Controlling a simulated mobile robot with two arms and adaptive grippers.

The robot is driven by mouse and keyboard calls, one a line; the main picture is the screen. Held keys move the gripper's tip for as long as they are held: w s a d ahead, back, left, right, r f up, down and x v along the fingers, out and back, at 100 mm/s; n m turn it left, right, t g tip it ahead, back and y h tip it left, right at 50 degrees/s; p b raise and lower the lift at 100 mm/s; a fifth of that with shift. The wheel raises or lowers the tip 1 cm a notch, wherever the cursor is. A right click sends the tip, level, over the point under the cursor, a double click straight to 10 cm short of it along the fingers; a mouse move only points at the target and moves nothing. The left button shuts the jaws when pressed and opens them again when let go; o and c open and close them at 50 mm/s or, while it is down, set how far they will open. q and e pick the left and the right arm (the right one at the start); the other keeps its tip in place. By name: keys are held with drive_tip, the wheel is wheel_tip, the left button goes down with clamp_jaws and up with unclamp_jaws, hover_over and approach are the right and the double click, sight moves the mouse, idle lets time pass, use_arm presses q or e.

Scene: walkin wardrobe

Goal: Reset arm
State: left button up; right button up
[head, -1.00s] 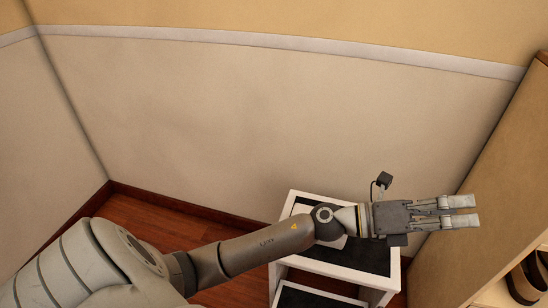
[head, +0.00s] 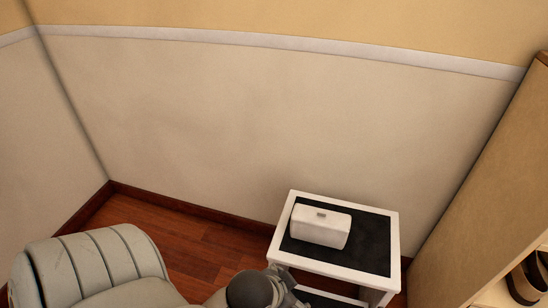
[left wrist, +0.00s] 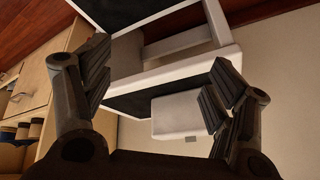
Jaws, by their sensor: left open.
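My left gripper (left wrist: 160,82) is open and empty in the left wrist view, with its dark ridged fingers spread to the left and right. Between and beyond the fingers are the small white-framed table and a white box, both apart from the fingers as far as I can tell. In the head view only part of my left arm shows at the bottom edge, and the fingers cannot be made out there. My right gripper is not in view.
A white table (head: 392,247) with a dark top stands against the wall, with a white box (head: 320,226) on it. A wooden cabinet (head: 490,195) stands at the right, with dark items on its shelf. Bare wooden floor (head: 205,245) lies left of the table.

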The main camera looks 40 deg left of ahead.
use_arm(q)
drive_tip(key=s, duration=0.1)
drive_tip(key=s+g, duration=0.1)
drive_tip(key=s, duration=0.1)
drive_tip(key=s+d+f+g, duration=0.1)
drive_tip(key=s, duration=0.1)
drive_tip(key=shift+f+n+h, duration=0.1)
drive_tip(key=shift+n+h, duration=0.2)
drive_tip(key=shift+w, duration=0.1)
